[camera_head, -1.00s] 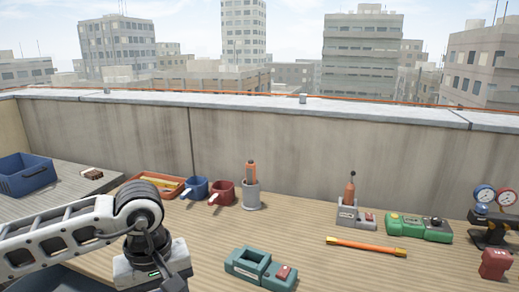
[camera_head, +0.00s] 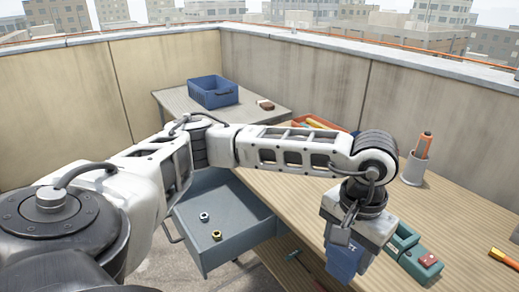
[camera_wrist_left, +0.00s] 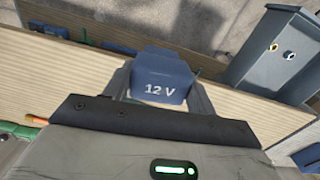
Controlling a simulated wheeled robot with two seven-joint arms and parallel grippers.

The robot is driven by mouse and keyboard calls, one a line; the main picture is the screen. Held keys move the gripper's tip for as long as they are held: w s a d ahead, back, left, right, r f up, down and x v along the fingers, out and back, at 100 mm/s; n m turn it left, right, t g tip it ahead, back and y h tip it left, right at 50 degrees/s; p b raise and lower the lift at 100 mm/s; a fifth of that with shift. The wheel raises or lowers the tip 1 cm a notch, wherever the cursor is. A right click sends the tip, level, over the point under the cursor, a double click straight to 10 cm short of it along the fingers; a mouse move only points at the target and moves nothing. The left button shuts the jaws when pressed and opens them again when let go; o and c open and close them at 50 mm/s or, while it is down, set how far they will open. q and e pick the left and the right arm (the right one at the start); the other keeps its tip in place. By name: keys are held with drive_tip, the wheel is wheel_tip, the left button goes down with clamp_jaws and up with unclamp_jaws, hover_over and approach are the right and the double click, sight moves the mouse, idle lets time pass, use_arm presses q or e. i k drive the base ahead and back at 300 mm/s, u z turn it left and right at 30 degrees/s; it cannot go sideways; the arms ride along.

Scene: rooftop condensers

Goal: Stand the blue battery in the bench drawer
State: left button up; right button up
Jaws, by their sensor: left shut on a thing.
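The blue battery (camera_head: 342,263) hangs below my left gripper (camera_head: 345,244), which is shut on it. In the left wrist view the battery (camera_wrist_left: 163,66), marked "12 V", sits between the two fingers. The bench drawer (camera_head: 258,232) is pulled open at the left end of the wooden bench, left of the gripper and apart from the battery. Two small nuts lie on its floor. The drawer (camera_wrist_left: 240,68) also shows at the upper right of the left wrist view. My right gripper is not in view.
A teal case with a red button (camera_head: 411,252) is on the bench just right of the gripper. A grey cup (camera_head: 413,169) holding an orange tool stands behind it. A blue crate (camera_head: 213,92) sits on a grey side table (camera_head: 180,101). Most of the drawer floor is clear.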

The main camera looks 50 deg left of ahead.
sight(212, 202)
drive_tip(key=z, duration=1.1)
drive_tip(key=k, duration=1.15)
drive_tip(key=u, duration=1.95)
